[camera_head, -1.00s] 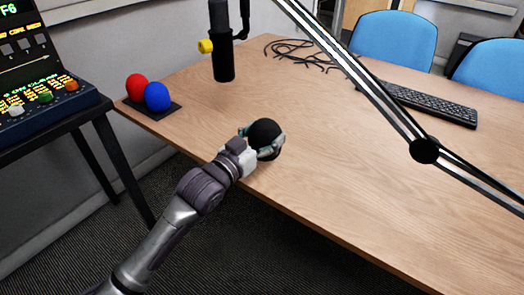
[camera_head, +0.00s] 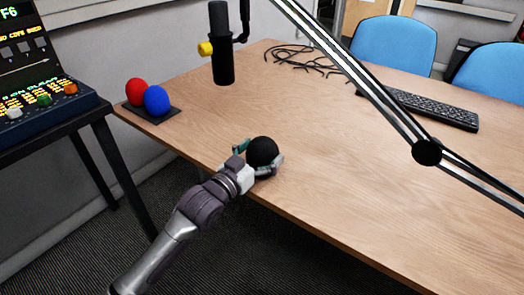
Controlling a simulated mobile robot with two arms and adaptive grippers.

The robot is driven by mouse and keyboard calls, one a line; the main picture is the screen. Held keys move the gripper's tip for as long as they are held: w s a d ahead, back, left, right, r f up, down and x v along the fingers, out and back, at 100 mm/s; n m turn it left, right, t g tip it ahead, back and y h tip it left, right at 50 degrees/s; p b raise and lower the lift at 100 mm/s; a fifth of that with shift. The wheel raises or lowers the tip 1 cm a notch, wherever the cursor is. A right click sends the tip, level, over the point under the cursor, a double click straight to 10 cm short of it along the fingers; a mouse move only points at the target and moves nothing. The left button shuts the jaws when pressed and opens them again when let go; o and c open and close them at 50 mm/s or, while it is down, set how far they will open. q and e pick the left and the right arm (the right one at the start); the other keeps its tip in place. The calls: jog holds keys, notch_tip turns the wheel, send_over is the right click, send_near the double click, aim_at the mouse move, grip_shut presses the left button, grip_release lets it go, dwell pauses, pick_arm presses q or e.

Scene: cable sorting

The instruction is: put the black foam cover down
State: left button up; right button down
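The black foam cover (camera_head: 262,151) is a round black ball held in my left gripper (camera_head: 262,163). The fingers close around its lower sides, near the front left edge of the wooden table (camera_head: 360,190). I cannot tell whether the cover touches the tabletop. A red foam cover (camera_head: 136,91) and a blue foam cover (camera_head: 157,100) sit side by side on a small dark tray (camera_head: 172,113) at the table's left corner. My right gripper is not in view.
A black microphone (camera_head: 222,60) with a yellow knob stands at the back left. Loose black cables (camera_head: 300,62) and a keyboard (camera_head: 435,108) lie farther back. A metal boom arm (camera_head: 385,100) crosses above the table's right half. The middle tabletop is clear.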

pick_arm(q)
jog(key=shift+r, duration=0.1)
jog(key=shift+s+a, duration=0.15)
jog(key=p+v, duration=0.1)
jog(key=v, duration=1.1)
jog(key=s+a+f+n+g+y, duration=0.2)
jog(key=s+a+f+y, duration=0.15)
jog(key=f, duration=0.65)
jog(key=s+a+f+n+g+y, duration=0.2)
jog(key=f+y, duration=0.2)
jog(key=f, duration=0.6)
jog(key=s+a+f+g+y, duration=0.1)
jog(key=s+a+f+g, duration=0.1)
jog(key=s+f, duration=0.3)
jog(key=s+a+f+n+g+y, duration=0.1)
jog(key=s+a+f+g, duration=0.1)
jog(key=s+f, duration=0.3)
jog(key=s+a+f+g+y, duration=0.1)
jog(key=s+a+f+g, duration=0.2)
jog(key=s+f, duration=0.3)
jog(key=s, duration=0.2)
jog(key=shift+s+g, duration=0.35)
jog(key=shift+g, duration=0.05)
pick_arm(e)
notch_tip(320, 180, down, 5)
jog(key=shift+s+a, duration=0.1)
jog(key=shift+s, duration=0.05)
pick_arm(q)
jog(key=shift+a+r, duration=0.1)
